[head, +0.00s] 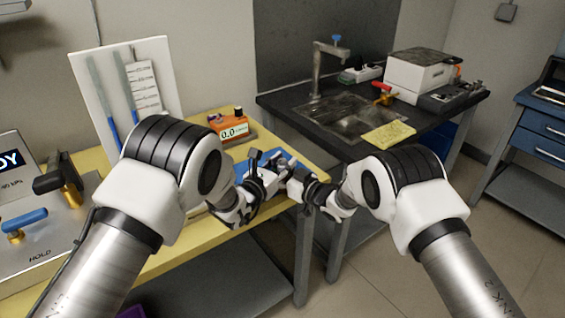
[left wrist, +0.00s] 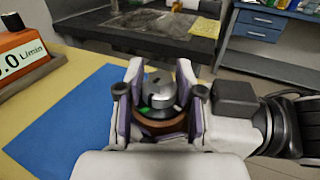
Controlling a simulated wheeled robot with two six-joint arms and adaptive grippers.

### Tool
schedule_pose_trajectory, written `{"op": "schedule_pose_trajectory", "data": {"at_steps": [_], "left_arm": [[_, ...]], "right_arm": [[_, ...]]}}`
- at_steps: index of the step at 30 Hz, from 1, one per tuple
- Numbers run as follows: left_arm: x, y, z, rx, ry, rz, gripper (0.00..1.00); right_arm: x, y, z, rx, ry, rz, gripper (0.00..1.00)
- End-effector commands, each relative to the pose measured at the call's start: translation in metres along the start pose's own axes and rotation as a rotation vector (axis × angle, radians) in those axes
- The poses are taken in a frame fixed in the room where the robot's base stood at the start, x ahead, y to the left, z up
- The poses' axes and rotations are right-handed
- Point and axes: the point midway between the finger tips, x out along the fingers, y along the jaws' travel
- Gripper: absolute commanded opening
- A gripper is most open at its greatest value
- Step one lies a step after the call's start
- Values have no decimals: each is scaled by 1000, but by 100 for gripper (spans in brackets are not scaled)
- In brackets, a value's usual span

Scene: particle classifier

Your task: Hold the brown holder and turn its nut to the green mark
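The brown holder (left wrist: 160,126) sits between the purple-padded fingers of my left gripper (left wrist: 159,108) in the left wrist view. The fingers flank it on both sides and appear closed against it. A grey metal nut (left wrist: 160,88) stands on top of the holder. A green mark (left wrist: 145,112) shows at the nut's lower left. In the head view my left gripper (head: 270,178) is over the table's right part, and the holder is hard to make out there. My right gripper (head: 297,183) faces it closely from the right; its fingers are too small and overlapped to read.
A blue mat (left wrist: 62,130) lies on the yellow table (head: 315,160). An orange flow meter (head: 232,129) stands behind my grippers. A white panel with tubes (head: 125,90) and a grey valve box (head: 40,225) are at left. A dark bench (head: 285,105) stands beyond.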

Motion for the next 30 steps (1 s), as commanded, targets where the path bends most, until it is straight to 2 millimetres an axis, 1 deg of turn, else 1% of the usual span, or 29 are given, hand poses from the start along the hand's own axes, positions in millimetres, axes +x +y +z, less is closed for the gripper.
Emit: {"op": "schedule_pose_trajectory", "data": {"at_steps": [1, 2, 8, 15, 24, 25, 26, 30], "left_arm": [[0, 0, 0, 0, 0, 0, 10], [0, 0, 0, 0, 0, 0, 0], [0, 1, 0, 0, -1, -16, 0], [0, 1, 0, 0, -2, -147, 0], [0, 0, 0, 0, 0, -162, 0], [0, 0, 0, 0, 0, -162, 40], [0, 0, 0, 0, 0, -162, 45], [0, 0, 0, 0, 0, -161, 45]], "right_arm": [[0, 0, 0, 0, 1, 0, 0], [0, 0, 0, 0, 1, 0, 0], [0, 0, 0, -1, 1, 0, 0], [0, 0, -1, 0, 1, 0, 0], [0, 0, 0, 0, 1, 0, 0], [0, 0, 0, 0, 1, 0, 0], [0, 0, 0, 0, 1, 0, 0], [0, 0, 0, 0, 1, 0, 0]]}}
